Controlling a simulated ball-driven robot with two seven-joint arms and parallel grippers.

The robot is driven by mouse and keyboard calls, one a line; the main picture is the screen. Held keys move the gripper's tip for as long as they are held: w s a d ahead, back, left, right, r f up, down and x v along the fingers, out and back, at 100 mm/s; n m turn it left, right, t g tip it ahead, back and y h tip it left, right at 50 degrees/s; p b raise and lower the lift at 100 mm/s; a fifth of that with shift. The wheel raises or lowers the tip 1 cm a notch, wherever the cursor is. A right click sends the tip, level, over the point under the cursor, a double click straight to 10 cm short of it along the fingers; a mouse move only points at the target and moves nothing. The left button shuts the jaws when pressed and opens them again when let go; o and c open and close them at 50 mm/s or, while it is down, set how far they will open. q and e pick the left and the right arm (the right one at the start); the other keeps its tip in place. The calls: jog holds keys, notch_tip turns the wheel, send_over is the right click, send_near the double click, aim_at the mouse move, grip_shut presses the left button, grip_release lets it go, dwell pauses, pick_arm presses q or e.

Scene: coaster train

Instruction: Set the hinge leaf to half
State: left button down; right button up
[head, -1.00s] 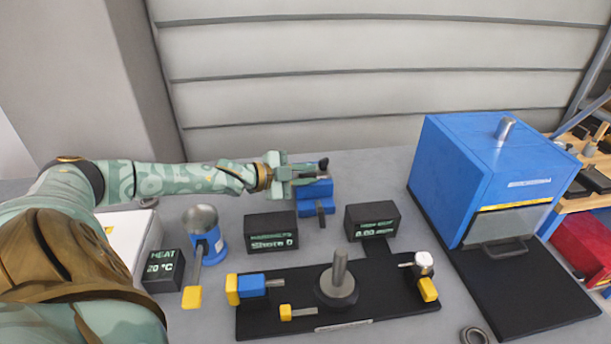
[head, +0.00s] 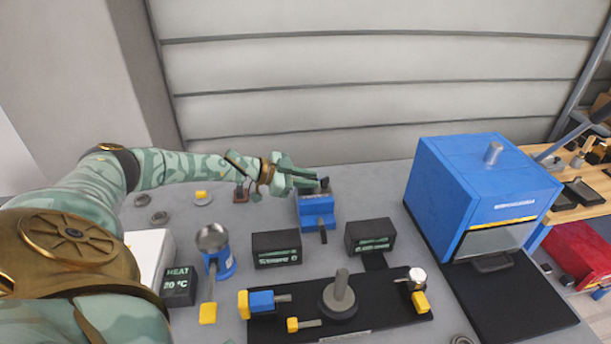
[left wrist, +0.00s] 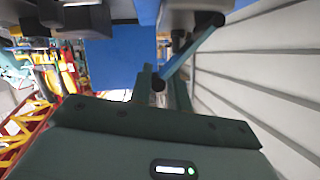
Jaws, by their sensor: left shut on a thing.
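My left gripper (head: 306,180) reaches in from the left over the top of a blue block-like fixture (head: 317,207) at the back of the table. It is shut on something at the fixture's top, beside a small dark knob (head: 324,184). The jaws hide the held part, so I cannot tell whether it is the hinge leaf or what angle it has. My right gripper is out of view.
Two dark display boxes (head: 276,250) (head: 371,237) stand in front of the fixture. A black board (head: 385,325) with a grey post lies nearer. A blue oven-like box (head: 475,190) stands right. A metal cup (head: 211,238) and small brown object (head: 240,192) are left.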

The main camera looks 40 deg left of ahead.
pick_arm(q)
jog(key=shift+w+a+n+g+h+p, duration=0.2)
jog(key=shift+n+g+h+p, duration=0.1)
jog(key=shift+n+p, duration=0.25)
jog(key=shift+s, duration=0.1)
jog(key=c, duration=1.3)
grip_release()
jog(key=shift+w+a, duration=0.1)
jog(key=shift+w, duration=0.1)
jog(key=shift+r, duration=0.15)
jog(key=v, duration=1.6)
jog(key=shift+a, duration=0.2)
